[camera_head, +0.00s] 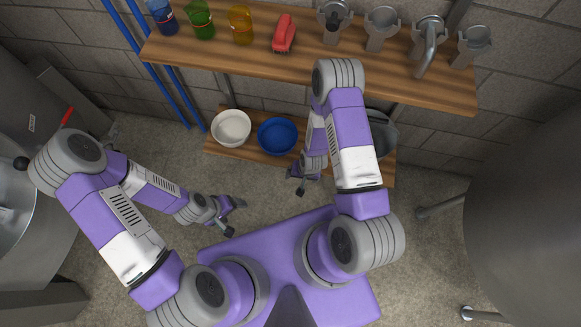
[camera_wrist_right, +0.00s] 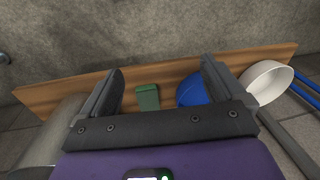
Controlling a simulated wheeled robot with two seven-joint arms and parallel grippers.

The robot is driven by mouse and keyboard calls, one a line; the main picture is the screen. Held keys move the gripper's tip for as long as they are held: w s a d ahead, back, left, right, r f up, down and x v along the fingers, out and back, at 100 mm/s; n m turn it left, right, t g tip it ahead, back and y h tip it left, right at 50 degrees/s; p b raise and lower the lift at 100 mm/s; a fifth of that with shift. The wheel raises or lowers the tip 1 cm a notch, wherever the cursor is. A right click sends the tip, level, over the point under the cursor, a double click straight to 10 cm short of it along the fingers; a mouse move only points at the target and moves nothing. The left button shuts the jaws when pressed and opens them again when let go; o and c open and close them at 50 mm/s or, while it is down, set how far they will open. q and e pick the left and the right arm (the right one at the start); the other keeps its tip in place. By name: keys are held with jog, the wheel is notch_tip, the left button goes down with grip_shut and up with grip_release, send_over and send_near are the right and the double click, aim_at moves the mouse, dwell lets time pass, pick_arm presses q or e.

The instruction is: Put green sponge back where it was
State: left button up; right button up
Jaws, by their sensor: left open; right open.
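The green sponge (camera_wrist_right: 148,97) lies on the lower wooden shelf (camera_wrist_right: 65,92) in the right wrist view, beside the blue bowl (camera_wrist_right: 193,90). It appears between the two fingers of my right gripper (camera_wrist_right: 160,88), beyond them and apart from them. My right gripper is open and empty; it also shows in the head view (camera_head: 295,184), in front of the lower shelf. The sponge does not show in the head view, where my right arm covers part of that shelf. My left gripper (camera_head: 235,217) is open and empty over the floor.
The lower shelf also holds a white bowl (camera_head: 231,127) and a grey vessel (camera_head: 381,133). The upper shelf (camera_head: 220,55) holds blue, green and amber bottles, a red brush (camera_head: 284,34) and several metal fittings. Large steel tanks stand left and right (camera_head: 530,190).

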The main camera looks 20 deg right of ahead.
jog(key=s+a+r+n+y, duration=0.2)
jog(key=s+a+r, duration=0.4)
jog(key=r, duration=0.3)
jog(key=shift+s+a+n+g+y, duration=0.15)
jog(key=shift+a+n+g+y, duration=0.15)
jog(key=shift+a+y, duration=0.35)
notch_tip(320, 180, up, 4)
jog(key=p, duration=0.4)
jog(key=shift+r, duration=0.2)
